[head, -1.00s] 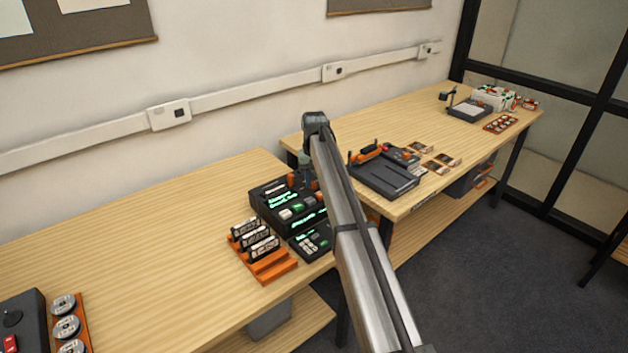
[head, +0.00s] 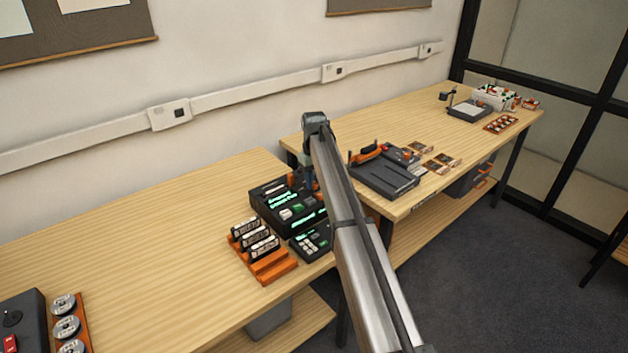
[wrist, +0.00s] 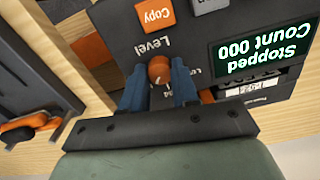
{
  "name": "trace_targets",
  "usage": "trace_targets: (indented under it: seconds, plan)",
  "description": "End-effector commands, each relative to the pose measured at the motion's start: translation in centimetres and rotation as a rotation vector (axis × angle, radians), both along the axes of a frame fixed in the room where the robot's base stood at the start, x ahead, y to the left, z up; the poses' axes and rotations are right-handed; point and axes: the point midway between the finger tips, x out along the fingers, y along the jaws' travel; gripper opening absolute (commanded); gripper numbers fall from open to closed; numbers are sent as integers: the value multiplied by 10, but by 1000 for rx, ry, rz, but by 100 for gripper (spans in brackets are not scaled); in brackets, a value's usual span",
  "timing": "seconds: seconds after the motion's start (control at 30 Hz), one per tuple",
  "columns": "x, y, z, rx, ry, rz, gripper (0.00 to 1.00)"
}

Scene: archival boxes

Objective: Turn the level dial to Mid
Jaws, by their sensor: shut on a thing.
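The level dial is a round orange knob (wrist: 158,69) on a dark panel, with the word "Level" beside it in the wrist view. My gripper (wrist: 159,80) has its two blue fingers shut on the knob, one on each side. The dial's scale marks are mostly covered by the fingers, so I cannot tell its setting. The dark machine (head: 272,207) that carries the dial stands at the right end of the near bench in the head view. There my arm hides the dial and most of the gripper.
An orange Copy button (wrist: 154,14) and a green display reading "Stopped Count 000" (wrist: 262,50) are near the dial. An orange rack (head: 268,264) and a keypad (head: 312,240) stand in front of the machine.

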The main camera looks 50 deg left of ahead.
Motion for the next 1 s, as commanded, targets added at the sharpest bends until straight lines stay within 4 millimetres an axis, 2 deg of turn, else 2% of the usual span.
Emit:
trace_targets:
  seconds: [0.5, 1.0]
  plan:
    - [0, 0, 0, 0, 0, 456, 0]
    - [0, 0, 0, 0, 0, 665, 0]
